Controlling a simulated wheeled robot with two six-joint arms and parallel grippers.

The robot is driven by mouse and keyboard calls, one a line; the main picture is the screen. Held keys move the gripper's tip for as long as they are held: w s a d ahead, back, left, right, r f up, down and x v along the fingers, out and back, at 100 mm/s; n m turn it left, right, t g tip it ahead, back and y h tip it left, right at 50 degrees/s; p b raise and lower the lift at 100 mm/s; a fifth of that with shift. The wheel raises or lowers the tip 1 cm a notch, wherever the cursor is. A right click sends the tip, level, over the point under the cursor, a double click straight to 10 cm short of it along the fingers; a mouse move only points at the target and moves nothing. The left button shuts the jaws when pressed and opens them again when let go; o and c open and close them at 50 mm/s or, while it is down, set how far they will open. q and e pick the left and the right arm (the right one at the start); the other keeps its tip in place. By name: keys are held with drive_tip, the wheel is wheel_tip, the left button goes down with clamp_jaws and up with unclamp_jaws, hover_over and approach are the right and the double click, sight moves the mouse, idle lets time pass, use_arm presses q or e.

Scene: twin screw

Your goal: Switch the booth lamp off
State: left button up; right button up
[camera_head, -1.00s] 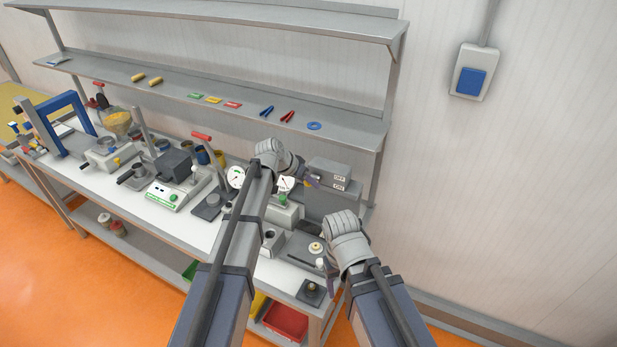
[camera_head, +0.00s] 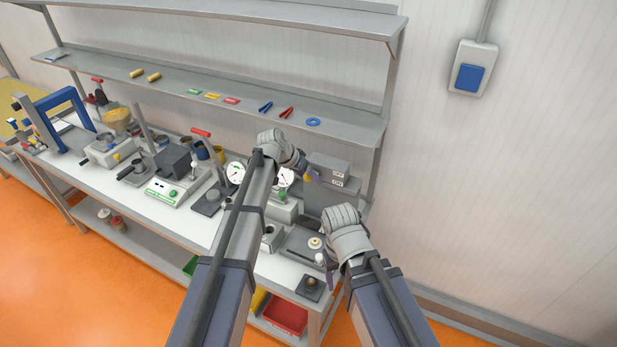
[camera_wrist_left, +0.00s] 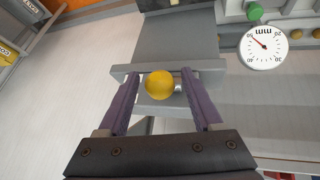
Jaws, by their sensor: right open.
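A grey switch box (camera_head: 325,190) with white OFF and ON labels stands at the bench's right end; OFF is the upper label. A round yellow knob (camera_wrist_left: 160,85) sits in front of grey box-like parts in the left wrist view. My left gripper (camera_wrist_left: 158,90) is open, its purple fingers on either side of the knob with gaps visible. In the head view, the left gripper (camera_head: 304,174) is just left of the labels, and its wrist hides part of the box. My right gripper (camera_head: 328,274) is open and low over the bench's right end; its fingers are mostly hidden.
A dial gauge (camera_head: 235,172) stands left of my left wrist, and another dial (camera_wrist_left: 264,47) shows in the wrist view. A shelf (camera_head: 200,90) runs above the bench. A blue wall switch (camera_head: 469,78) is at the upper right. The wall between them is clear.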

use_arm(q)
drive_tip(key=shift+s+f+b, duration=0.1)
drive_tip(key=shift+f+b, duration=0.1)
drive_tip(key=shift+b, duration=0.1)
wheel_tip(320, 180, down, 6)
drive_tip(key=m+t+h+b, duration=0.2)
drive_tip(key=t+h+b, duration=0.6)
drive_tip(key=b, duration=1.6)
drive_tip(key=s+a+t+y, duration=0.2)
drive_tip(key=s+a, duration=0.3)
drive_tip(key=s, duration=0.1)
drive_tip(key=s+d+f+g+y, duration=0.2)
drive_tip(key=s+d+f+g, duration=0.3)
drive_tip(key=s+f, duration=0.3)
drive_tip(key=s+d+f+g+y, duration=0.1)
drive_tip(key=s+d+f+g, duration=0.5)
drive_tip(key=s+f, duration=0.2)
drive_tip(key=shift+s+d+y, duration=0.25)
drive_tip(key=shift+s+y, duration=0.15)
drive_tip(key=shift+f, duration=0.1)
